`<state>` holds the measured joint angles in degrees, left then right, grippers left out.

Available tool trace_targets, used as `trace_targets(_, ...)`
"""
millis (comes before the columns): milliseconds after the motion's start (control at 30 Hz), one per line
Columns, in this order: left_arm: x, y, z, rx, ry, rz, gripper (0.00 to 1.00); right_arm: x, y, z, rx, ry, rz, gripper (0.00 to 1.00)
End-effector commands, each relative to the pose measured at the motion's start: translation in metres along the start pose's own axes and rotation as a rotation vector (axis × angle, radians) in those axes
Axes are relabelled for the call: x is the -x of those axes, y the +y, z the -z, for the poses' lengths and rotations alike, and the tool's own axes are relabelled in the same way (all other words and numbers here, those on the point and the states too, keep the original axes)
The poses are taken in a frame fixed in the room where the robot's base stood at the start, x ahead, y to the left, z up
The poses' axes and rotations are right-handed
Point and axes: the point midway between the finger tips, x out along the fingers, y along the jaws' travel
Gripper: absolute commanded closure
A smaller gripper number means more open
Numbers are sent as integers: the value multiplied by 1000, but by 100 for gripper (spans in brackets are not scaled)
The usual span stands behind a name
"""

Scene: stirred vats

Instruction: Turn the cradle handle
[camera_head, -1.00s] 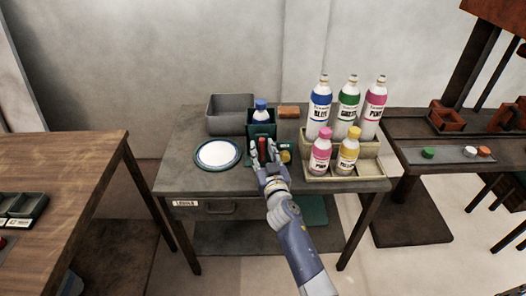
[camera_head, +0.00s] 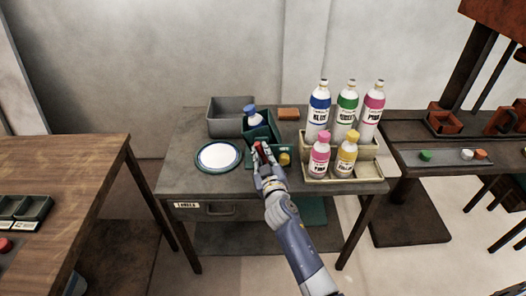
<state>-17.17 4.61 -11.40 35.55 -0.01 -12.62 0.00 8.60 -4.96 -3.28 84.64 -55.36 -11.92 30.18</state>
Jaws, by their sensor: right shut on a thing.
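The green cradle (camera_head: 253,122) stands on the grey table and is tilted to the left. A blue-capped bottle (camera_head: 250,115) sits in it and leans with it. My right gripper (camera_head: 260,151) is at the front of the cradle, shut on its red handle (camera_head: 258,146), of which only a small part shows between the fingers. A yellow knob (camera_head: 284,158) is just right of the gripper. My left gripper is not in view.
A beige rack (camera_head: 342,168) with several labelled bottles stands close on the right. An orange block (camera_head: 289,114) lies at the back.

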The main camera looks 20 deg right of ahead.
Motion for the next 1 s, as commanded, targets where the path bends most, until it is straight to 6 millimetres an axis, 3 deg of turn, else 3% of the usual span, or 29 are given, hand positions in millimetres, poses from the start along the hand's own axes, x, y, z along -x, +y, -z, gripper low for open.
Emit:
trace_targets(400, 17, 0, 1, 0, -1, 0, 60, 0, -4, 2, 390, -77, 4, 100)
trace_targets(1000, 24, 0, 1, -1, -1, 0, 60, -1, -9, -1, 894, -177, 5, 100)
